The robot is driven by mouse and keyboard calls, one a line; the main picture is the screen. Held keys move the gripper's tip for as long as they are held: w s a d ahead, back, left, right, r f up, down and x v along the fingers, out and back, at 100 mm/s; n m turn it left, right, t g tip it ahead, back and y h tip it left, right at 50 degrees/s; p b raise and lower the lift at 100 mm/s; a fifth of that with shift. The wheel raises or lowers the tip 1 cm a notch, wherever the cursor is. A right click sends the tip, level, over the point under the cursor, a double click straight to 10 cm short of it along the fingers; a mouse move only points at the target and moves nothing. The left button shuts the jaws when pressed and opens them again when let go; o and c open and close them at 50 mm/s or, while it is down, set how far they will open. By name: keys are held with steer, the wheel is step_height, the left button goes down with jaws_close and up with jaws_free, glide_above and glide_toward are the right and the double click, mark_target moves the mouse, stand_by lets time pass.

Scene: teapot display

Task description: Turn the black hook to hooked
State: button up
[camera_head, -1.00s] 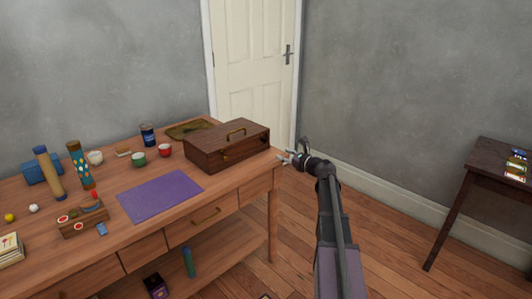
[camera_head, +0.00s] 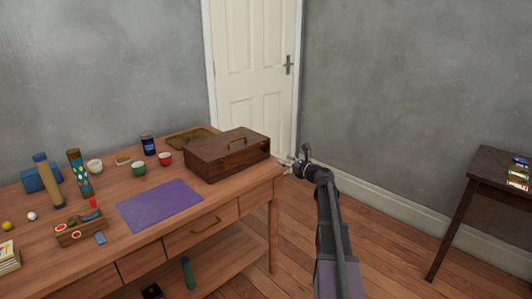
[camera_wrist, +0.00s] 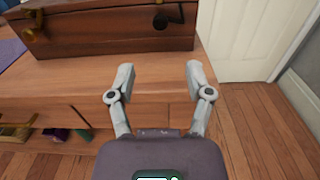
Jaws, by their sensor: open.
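A brown wooden box (camera_head: 208,163) with a brass handle on its lid stands closed at the table's right end. It also shows at the top of the wrist view (camera_wrist: 100,35). Two small fastenings show on its front there: one at the left (camera_wrist: 30,38) and a dark one at the right (camera_wrist: 160,19). Which is the black hook, and whether it is hooked, I cannot tell. My gripper (camera_head: 287,165) is open and empty beside the table's right end, apart from the box. In the wrist view its two fingers (camera_wrist: 160,78) stand wide apart, short of the box front.
The wooden table (camera_head: 150,185) carries a purple mat (camera_head: 160,204), cups and several small items left of the box. A white door (camera_head: 250,75) is behind it. A dark side table (camera_head: 490,165) stands at the right. Floor between the tables is clear.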

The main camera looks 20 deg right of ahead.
mark_target(266, 151)
steer(key=x, duration=1.1)
steer(key=shift+w, duration=0.1)
